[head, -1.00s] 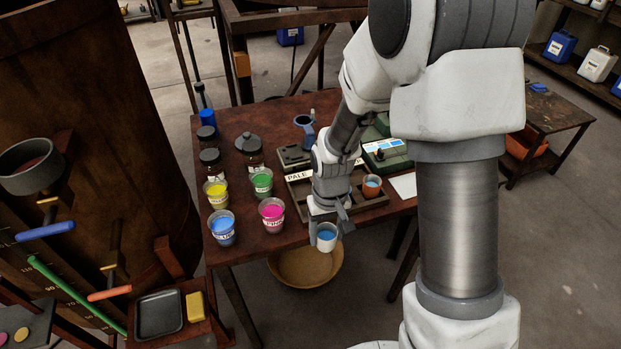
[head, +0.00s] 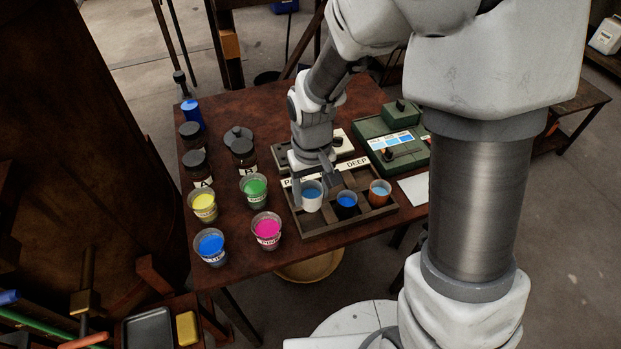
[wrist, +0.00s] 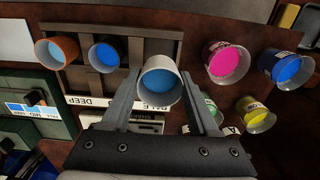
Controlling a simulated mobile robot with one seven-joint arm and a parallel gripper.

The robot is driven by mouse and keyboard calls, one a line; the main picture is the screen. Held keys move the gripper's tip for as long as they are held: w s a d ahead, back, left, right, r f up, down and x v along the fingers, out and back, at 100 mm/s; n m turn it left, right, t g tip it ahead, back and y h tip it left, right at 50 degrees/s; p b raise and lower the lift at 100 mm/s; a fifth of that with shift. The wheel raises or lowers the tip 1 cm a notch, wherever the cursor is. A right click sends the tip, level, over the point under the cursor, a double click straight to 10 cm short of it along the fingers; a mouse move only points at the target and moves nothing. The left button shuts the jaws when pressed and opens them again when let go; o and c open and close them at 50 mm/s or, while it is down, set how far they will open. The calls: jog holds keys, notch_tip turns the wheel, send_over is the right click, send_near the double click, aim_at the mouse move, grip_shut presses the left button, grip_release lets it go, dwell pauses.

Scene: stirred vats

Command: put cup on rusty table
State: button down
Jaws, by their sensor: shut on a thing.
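My gripper (head: 314,178) is shut on a white cup (head: 312,201) of blue liquid, upright between the fingers. The wrist view shows the same cup (wrist: 159,86) between both fingers. The cup is at the left, PALE end of a wooden tray (head: 352,222); I cannot tell whether it touches the tray floor. A dark cup (head: 347,205) with blue liquid stands in the middle of the tray, and an orange cup (head: 380,194) with paler blue stands at the right, DEEP end. The rusty table (head: 225,271) lies under the tray.
Clear cups of yellow (head: 204,206), green (head: 254,188), pink (head: 267,231) and blue (head: 211,247) paint stand left of the tray. Dark-lidded jars (head: 197,168) are behind them. A green box (head: 400,150) is back right. Bare tabletop shows at the front left.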

jog(key=shift+f+b, duration=2.7)
jog(key=shift+f, duration=0.7)
jog(key=shift+f, duration=0.35)
jog(key=shift+c, duration=0.3)
grip_release()
notch_tip(320, 180, up, 17)
jog(key=p, duration=0.3)
jog(key=s+d+r+m+t+p, duration=0.3)
jog(key=s+d+r+t+p, duration=0.1)
jog(key=s+d+r, duration=0.6)
notch_tip(320, 180, up, 4)
jog(key=shift+s+d+t, duration=0.3)
jog(key=shift+s+t, duration=0.5)
jog(key=shift+s, duration=0.35)
